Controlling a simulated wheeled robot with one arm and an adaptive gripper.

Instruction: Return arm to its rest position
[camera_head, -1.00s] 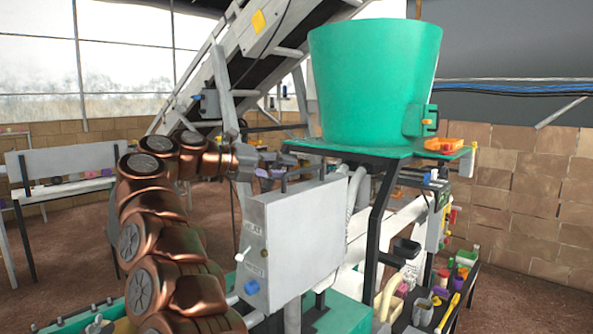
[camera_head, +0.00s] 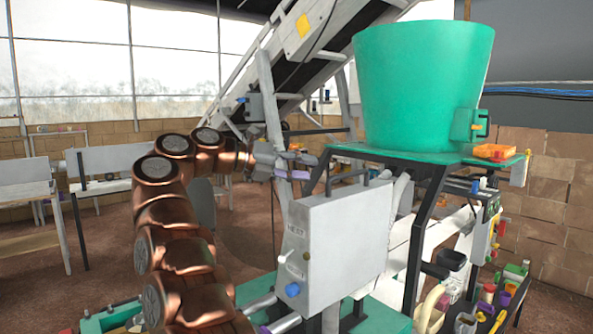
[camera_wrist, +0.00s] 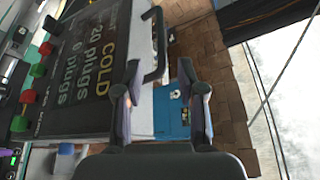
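My copper-coloured arm (camera_head: 178,215) rises at the left of the head view and bends over at the top. Its end points right, toward the stand under the green tub. A blue panel (camera_wrist: 172,112) and a pale surface show beyond the gap.
A grey control box (camera_head: 335,240) stands right of my arm. A green tub (camera_head: 422,85) rests on a green platform above it. A conveyor (camera_head: 300,50) slopes behind. A dark panel with plug counts (camera_wrist: 80,70) is close in the wrist view.

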